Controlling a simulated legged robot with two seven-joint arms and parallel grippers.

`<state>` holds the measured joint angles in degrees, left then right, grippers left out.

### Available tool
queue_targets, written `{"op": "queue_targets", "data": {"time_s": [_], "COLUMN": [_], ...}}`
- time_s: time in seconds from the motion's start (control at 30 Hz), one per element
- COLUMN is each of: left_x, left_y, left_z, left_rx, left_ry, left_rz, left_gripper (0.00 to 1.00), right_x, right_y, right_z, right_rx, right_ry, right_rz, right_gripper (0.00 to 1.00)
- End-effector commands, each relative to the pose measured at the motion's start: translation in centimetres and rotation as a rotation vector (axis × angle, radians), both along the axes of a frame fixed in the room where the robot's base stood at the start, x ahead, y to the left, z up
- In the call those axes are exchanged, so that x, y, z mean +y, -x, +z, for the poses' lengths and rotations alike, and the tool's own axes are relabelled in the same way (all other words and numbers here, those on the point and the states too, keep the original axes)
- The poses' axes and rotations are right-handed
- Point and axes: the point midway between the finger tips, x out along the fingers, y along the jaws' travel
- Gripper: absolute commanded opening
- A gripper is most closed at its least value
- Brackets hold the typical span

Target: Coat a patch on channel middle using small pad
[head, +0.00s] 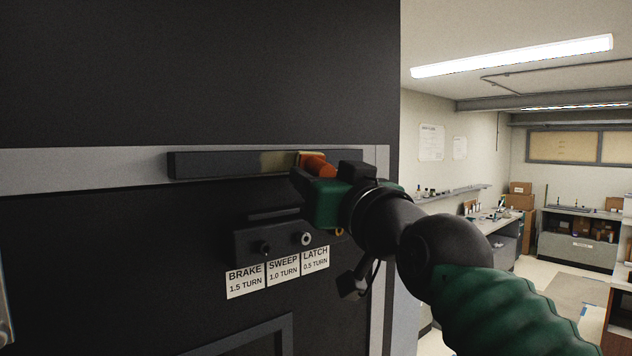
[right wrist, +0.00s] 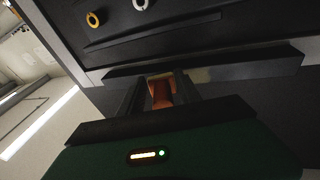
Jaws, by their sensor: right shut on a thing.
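A long dark channel bar (head: 215,165) runs across a grey band on a dark panel. It also shows in the right wrist view (right wrist: 250,64). A dull yellowish patch (head: 276,162) lies on its face near the middle, partly visible in the right wrist view (right wrist: 193,76). My right gripper (head: 309,172) is shut on a small orange pad (head: 320,166), which also shows between the fingers in the right wrist view (right wrist: 161,94). The pad's pale front end is at the bar, beside the patch; it appears to touch. My left gripper is not in view.
Below the bar, a dark block (head: 250,240) carries small knobs over labels (head: 284,271) reading BRAKE, SWEEP and LATCH. A raised frame (head: 290,330) is lower on the panel. The room to the right has benches (head: 580,250) and boxes (head: 520,190).

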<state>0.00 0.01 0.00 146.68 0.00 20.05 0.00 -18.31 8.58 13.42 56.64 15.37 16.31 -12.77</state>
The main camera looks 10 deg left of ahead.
Motion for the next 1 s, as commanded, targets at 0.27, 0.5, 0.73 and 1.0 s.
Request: {"op": "queue_targets", "data": {"time_s": [0.27,0.5,0.73,1.0], "left_x": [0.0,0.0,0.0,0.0], "left_y": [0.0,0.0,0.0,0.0], "left_z": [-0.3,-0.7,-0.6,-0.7], "left_rx": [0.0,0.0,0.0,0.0], "left_ry": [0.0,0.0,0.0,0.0], "left_rz": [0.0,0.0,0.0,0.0], "left_gripper": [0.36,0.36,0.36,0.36], "right_x": [-0.5,-1.6,-1.6,-1.6], "right_y": [-0.7,-2.1,-2.1,-2.1], "right_z": [-0.1,-0.1,0.0,0.0], "right_rx": [0.0,-0.001,-0.001,-0.001], "right_ry": [0.0,-0.001,-0.001,-0.001], "right_rz": [-0.002,-0.001,0.0,0.0], "right_gripper": [0.0,0.0,0.0,0.0]}}
